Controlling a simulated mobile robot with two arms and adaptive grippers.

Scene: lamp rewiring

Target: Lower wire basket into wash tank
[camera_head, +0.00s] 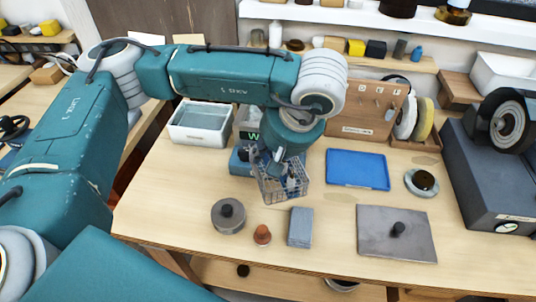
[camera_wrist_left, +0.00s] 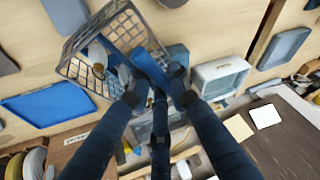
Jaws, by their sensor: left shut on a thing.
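My left gripper (camera_head: 274,163) is shut on the wire basket (camera_head: 283,186), which hangs tilted above the bench. In the left wrist view the gripper (camera_wrist_left: 157,92) grips the basket (camera_wrist_left: 88,62) at its side, and a small brassy part shows through the mesh. A clear-walled tank with a green W (camera_head: 246,122) stands behind the gripper, partly hidden by the arm; I take it as the wash tank. The basket is in front of it and to its right, outside it. Whether the basket touches the bench is unclear. My right gripper is not in view.
A white tub (camera_head: 200,124) stands left of the tank. A blue tray (camera_head: 357,169) and a small dish (camera_head: 422,181) lie to the right. A round grey weight (camera_head: 229,216), an orange-topped piece (camera_head: 262,235), a grey block (camera_head: 300,227) and a grey plate (camera_head: 375,240) lie nearer the front edge.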

